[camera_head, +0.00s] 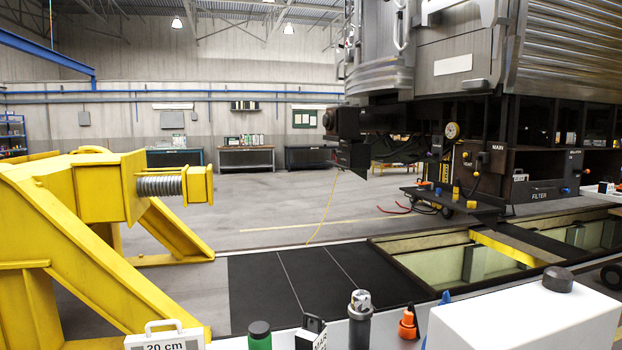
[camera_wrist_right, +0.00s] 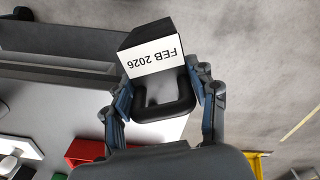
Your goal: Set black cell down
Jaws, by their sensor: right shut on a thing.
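In the right wrist view, my right gripper (camera_wrist_right: 165,95) is shut on the black cell (camera_wrist_right: 142,36). Its fingers lie on either side of the cell's black looped handle. The white label on the cell reads "FEB 2026" and appears upside down. The cell is over the edge of a light grey surface (camera_wrist_right: 60,112), with floor showing beyond; I cannot tell its height. In the head view, a black block with a white label (camera_head: 311,332) stands at the front edge, partly cut off; I cannot tell whether it is another cell. My left gripper is not in view.
A yellow buffer stop (camera_head: 90,195) stands left. A red bin (camera_wrist_right: 85,152) shows in the wrist view.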

